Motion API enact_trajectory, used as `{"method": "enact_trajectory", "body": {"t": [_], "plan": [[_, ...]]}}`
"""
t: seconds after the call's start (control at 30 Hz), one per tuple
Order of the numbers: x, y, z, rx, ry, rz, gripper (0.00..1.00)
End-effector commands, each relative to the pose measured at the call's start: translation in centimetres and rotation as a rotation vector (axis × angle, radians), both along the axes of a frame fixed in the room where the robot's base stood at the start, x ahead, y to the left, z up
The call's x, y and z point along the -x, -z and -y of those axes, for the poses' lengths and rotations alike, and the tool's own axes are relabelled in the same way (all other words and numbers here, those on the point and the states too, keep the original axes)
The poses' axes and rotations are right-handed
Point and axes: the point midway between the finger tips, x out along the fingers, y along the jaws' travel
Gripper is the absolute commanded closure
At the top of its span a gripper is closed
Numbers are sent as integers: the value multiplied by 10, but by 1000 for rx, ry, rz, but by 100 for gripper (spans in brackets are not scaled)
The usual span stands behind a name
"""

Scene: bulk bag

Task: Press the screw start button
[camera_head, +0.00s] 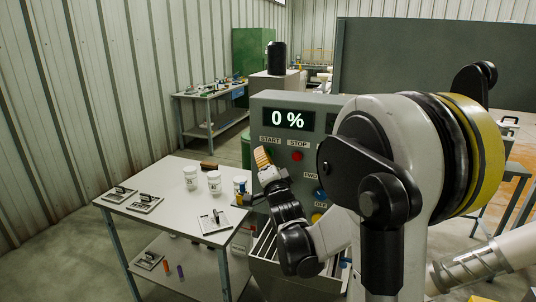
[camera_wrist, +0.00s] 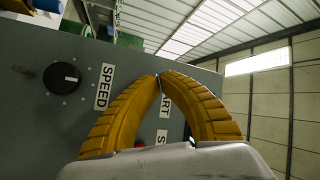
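The grey control panel (camera_head: 321,118) shows "0 %" on its display (camera_head: 287,118). The START label (camera_head: 270,140) is on its left side, and it shows partly in the wrist view (camera_wrist: 166,107) as "RT". The start button itself is hidden behind my gripper (camera_head: 262,153). My gripper's yellow fingers are shut, their tips meeting in the wrist view (camera_wrist: 159,80), with nothing seen between them. The tips are just below the START label in the head view. I cannot tell whether they touch the button or panel.
The red stop button (camera_head: 296,156) is close right of my fingers, under the STOP label (camera_head: 298,144). A speed knob (camera_wrist: 61,78) is on the panel. A table (camera_head: 165,172) with white jars (camera_head: 214,182) and small metal devices stands left of the panel.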

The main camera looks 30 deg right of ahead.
Motion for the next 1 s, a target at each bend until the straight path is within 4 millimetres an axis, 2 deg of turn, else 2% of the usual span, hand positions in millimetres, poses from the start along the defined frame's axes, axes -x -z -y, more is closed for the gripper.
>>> {"method": "enact_trajectory", "body": {"t": [1.0], "plan": [[-6, 0, 9, 0, 1, 1, 100]]}}
